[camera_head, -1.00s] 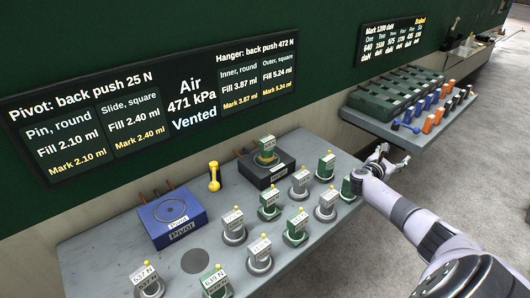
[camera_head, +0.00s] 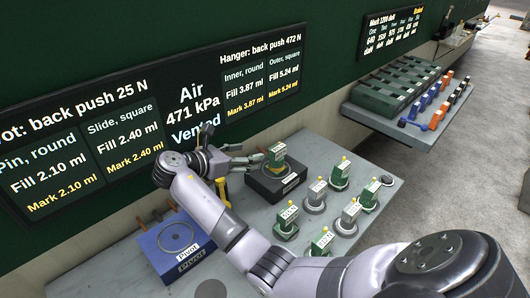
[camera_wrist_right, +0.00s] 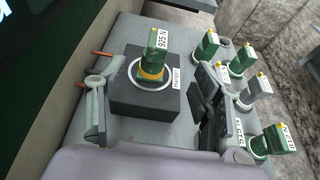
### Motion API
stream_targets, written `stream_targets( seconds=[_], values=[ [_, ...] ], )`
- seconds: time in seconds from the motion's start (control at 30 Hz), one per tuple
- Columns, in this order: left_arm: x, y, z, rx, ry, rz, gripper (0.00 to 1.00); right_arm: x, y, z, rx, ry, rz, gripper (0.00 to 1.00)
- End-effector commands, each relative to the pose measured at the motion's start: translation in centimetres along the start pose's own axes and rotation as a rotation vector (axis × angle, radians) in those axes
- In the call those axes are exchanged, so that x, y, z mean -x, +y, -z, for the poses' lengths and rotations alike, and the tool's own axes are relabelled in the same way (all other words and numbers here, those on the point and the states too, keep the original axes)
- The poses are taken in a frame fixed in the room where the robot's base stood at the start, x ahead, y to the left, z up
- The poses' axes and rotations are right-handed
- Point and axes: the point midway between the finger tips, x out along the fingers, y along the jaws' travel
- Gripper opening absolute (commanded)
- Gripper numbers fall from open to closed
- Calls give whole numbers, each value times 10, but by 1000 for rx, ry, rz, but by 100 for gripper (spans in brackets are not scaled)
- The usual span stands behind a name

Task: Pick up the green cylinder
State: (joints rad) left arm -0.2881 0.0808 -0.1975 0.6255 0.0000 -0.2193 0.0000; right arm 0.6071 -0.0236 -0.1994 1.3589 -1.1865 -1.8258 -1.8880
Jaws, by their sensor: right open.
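A green piece (camera_head: 277,155) with a yellow ring and a label reading 925 N stands upright on a dark block marked Hanger (camera_head: 262,186). The wrist view shows the same green piece (camera_wrist_right: 153,53) ahead, between my spread fingers. Several other green pieces, such as one at the right (camera_head: 370,193), stand on the bench among grey ones; I cannot tell which one the task means. My right gripper (camera_head: 247,155) is open and empty, left of the Hanger block and pointing at the piece, apart from it. My left gripper is out of view.
A blue block marked Pivot (camera_head: 178,240) sits left on the grey bench (camera_head: 125,262). A yellow tool (camera_head: 222,194) shows partly behind my arm. A wall display (camera_head: 140,110) is close behind my wrist. A second bench (camera_head: 375,120) holds orange and blue parts.

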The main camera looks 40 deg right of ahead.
Motion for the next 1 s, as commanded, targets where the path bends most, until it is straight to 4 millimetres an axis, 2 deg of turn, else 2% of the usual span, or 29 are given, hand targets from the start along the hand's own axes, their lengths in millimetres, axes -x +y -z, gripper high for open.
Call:
stream_targets(
  seconds=[0.03,0.07,0.17,0.27,0.5,0.7,1.0],
  values=[
    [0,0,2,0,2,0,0,15,1,1,4,22,-5,60],
    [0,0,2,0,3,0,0,21,1,1,6,29,-6,60],
    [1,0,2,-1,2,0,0,25,1,2,13,41,-6,60],
    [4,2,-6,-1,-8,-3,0,11,1,1,14,39,-4,60],
    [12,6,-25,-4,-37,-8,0,-42,1,3,14,38,-4,60],
    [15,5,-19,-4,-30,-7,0,-79,2,5,13,39,-7,60],
    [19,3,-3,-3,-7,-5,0,-102,1,7,13,41,-6,60]
  ],
)
